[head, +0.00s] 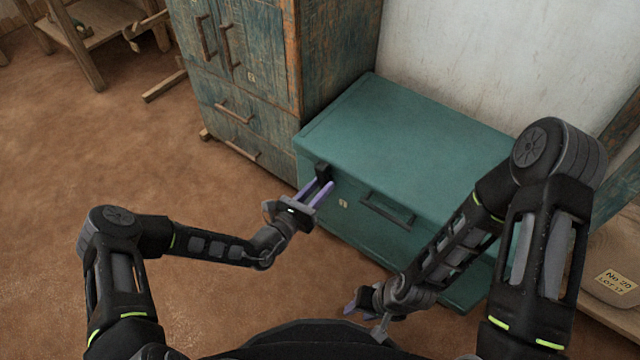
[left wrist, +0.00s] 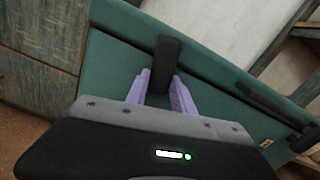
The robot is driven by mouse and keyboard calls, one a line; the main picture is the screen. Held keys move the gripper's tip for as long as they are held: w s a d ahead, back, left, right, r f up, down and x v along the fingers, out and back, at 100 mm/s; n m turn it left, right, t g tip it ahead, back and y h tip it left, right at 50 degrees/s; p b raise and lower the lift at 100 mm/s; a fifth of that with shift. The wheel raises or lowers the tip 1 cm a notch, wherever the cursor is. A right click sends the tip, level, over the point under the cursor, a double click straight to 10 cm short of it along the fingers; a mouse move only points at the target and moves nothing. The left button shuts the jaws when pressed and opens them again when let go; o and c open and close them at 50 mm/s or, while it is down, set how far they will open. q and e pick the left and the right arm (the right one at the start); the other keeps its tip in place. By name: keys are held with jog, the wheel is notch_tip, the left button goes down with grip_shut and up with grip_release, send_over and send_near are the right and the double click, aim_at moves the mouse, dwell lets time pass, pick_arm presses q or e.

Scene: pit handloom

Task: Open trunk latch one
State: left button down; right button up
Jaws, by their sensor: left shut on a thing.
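The teal trunk (head: 410,125) stands against the wall with its lid down. A dark latch (head: 322,171) sits on the left part of its front, at the lid edge. My left gripper (head: 318,192) is at this latch, its purple fingers on either side of it and shut on it. In the left wrist view the latch (left wrist: 168,62) stands upright between the two fingertips (left wrist: 160,84). My right gripper (head: 362,300) hangs low in front of the trunk, apart from it; its jaws are too small and partly hidden to judge.
A dark handle (head: 388,210) is on the trunk front, right of the latch. A worn blue wooden cabinet (head: 250,75) stands left of the trunk. A sack with a label (head: 612,284) lies at the right edge.

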pick_arm(q)
jog(key=shift+r+n+p, duration=0.1)
jog(key=shift+n+p, duration=0.5)
jog(key=shift+n, duration=0.6)
jog(key=shift+n+p, duration=0.3)
jog(key=shift+n, duration=0.7)
jog(key=c, duration=1.1)
grip_release()
jog(key=shift+s+a, duration=0.1)
jog(key=p+v, duration=0.2)
jog(key=v, duration=0.5)
jog(key=shift+s+a, duration=0.15)
jog(key=shift+s, duration=0.1)
